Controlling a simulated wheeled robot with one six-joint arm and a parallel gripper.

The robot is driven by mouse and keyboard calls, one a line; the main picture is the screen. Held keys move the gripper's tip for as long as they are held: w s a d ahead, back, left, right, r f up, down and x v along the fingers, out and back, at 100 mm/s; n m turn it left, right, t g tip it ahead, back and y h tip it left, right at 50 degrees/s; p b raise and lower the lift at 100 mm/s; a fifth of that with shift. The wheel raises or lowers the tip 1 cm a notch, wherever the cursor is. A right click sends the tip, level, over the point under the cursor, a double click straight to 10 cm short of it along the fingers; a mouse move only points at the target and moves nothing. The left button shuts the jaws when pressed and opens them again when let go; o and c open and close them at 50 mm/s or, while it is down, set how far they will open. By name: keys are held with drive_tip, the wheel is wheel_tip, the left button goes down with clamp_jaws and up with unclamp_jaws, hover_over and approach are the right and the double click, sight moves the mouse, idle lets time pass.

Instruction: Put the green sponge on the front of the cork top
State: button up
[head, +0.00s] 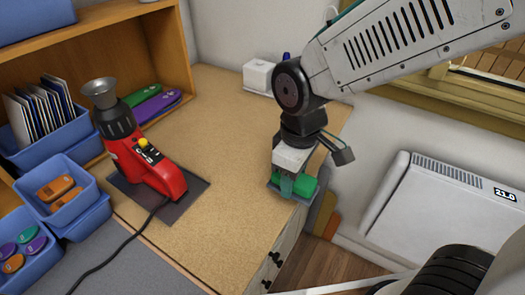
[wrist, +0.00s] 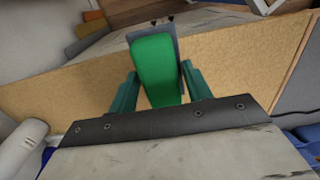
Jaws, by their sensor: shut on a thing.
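The green sponge (head: 305,186) is between the fingers of my gripper (head: 289,184) near the right edge of the cork top (head: 235,140). In the wrist view, the sponge (wrist: 155,68) stands between the two teal fingers of my gripper (wrist: 159,82), which is shut on it. A thin grey-blue flat piece (wrist: 168,34) shows just beyond the sponge, with the cork top (wrist: 85,82) behind. I cannot tell whether the sponge touches the cork. My gripper hides part of the sponge in the head view.
A red tool (head: 150,165) with a grey nozzle stands on a dark mat (head: 190,196) to the left, its cable trailing forward. Blue bins (head: 75,205) and a wooden shelf (head: 165,45) line the left. A white box (head: 258,76) stands at the back. The cork between is clear.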

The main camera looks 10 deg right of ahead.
hover_over(264, 169)
drive_tip(key=shift+w+f, duration=0.2)
drive_tip(key=shift+f, duration=0.4)
wheel_tip(264, 169, down, 4)
drive_tip(key=shift+s+r, duration=0.1)
drive_tip(key=shift+r, duration=0.15)
drive_tip(key=o, duration=0.9)
drive_tip(key=shift+r, duration=0.15)
wheel_tip(264, 169, up, 12)
drive_tip(key=shift+f, duration=0.1)
drive_tip(key=s+d+r+m, duration=0.2)
drive_tip(key=s+d, duration=0.2)
drive_tip(key=d, duration=0.2)
drive_tip(key=s+d+r+m, duration=0.3)
drive_tip(key=s+d, duration=0.1)
drive_tip(key=d, duration=0.2)
drive_tip(key=s+d+m, duration=0.1)
drive_tip(key=s+d, duration=0.2)
drive_tip(key=s, duration=0.1)
drive_tip(key=s+d+m, duration=0.2)
drive_tip(key=s, duration=0.2)
drive_tip(key=s+d+f+m+t, duration=0.1)
drive_tip(key=s+d+m, duration=0.1)
drive_tip(key=s+d, duration=0.1)
drive_tip(key=shift+s+d, duration=0.35)
drive_tip(key=shift+s, duration=0.1)
